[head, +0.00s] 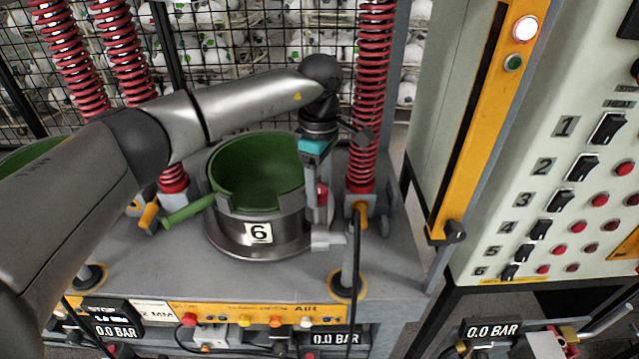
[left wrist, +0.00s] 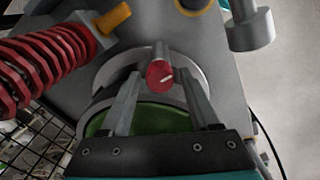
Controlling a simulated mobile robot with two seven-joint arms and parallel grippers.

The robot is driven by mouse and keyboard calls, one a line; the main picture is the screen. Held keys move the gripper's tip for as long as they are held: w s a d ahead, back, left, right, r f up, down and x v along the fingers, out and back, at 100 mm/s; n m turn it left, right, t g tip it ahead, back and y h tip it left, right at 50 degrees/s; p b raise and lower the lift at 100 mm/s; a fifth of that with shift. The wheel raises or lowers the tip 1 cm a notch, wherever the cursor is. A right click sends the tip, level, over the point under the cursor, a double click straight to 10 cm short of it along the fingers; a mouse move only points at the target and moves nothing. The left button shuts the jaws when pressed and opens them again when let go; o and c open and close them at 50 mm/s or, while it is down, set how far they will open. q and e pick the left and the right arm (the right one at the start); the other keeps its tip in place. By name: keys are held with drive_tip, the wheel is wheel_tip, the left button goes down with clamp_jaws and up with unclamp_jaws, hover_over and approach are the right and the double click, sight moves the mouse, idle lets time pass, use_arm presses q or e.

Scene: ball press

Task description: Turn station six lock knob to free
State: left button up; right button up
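The station six press pot (head: 258,250) is a round metal pot with a green inside and a "6" label. Its red lock knob (left wrist: 159,75) has a short white mark pointing right and slightly up in the left wrist view. The knob also shows as a small red patch in the head view (head: 322,194), partly hidden by my gripper. My left gripper (head: 319,180) points down at the pot's right side. In the left wrist view its fingers (left wrist: 160,84) are open, one on each side of the knob, with gaps visible. My right gripper is not in view.
Red coil springs (head: 372,90) stand close beside my left arm. A green handle (head: 188,211) sticks out left of the pot. A panel (head: 560,190) with numbered black switches stands at the right. A wire cage (head: 240,50) of white balls is behind.

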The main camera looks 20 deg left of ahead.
use_arm(q)
clamp_jaws()
drive_tip(key=shift+n, duration=0.4)
drive_tip(key=n, duration=0.3)
drive_tip(key=shift+b, duration=0.35)
drive_tip(key=shift+r+n, duration=0.1)
drive_tip(key=shift+n, duration=2.4)
drive_tip(key=shift+o, duration=1.1)
unclamp_jaws()
